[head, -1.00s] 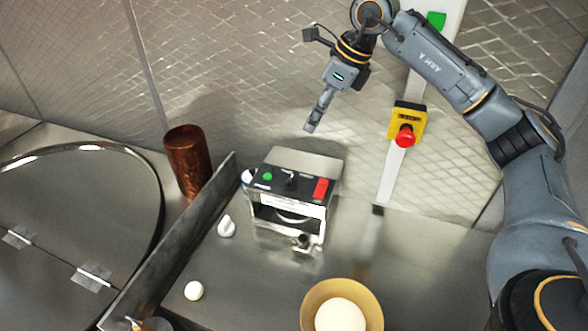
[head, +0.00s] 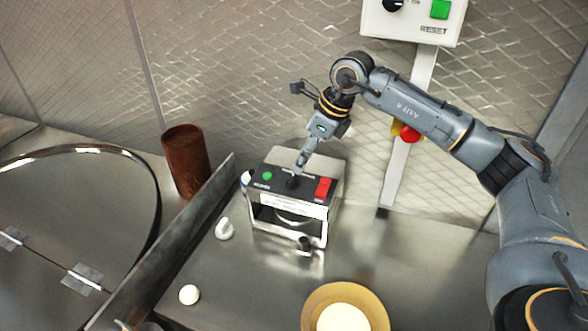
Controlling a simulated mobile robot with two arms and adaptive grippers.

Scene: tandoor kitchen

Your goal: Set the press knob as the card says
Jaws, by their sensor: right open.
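The press (head: 262,213) is a small metal box on the steel counter, with a black top panel. The panel carries a green button (head: 267,175), a red switch (head: 323,188) and a dark knob (head: 292,182) between them. My right gripper (head: 298,171) points down at the knob with its fingertips right above or at it. It is open; whether it touches the knob I cannot tell. A white strip (head: 292,204) runs along the press front; its print is too small to read. I cannot tell any card or the knob's setting.
A copper tumbler (head: 186,162) stands left, beyond a dark upright divider (head: 185,240). White pieces (head: 224,229) (head: 189,294) lie near the divider. A bowl with dough (head: 343,318) is in front. A wall control box (head: 415,18) hangs above; a red stop button (head: 408,133) is partly behind my arm.

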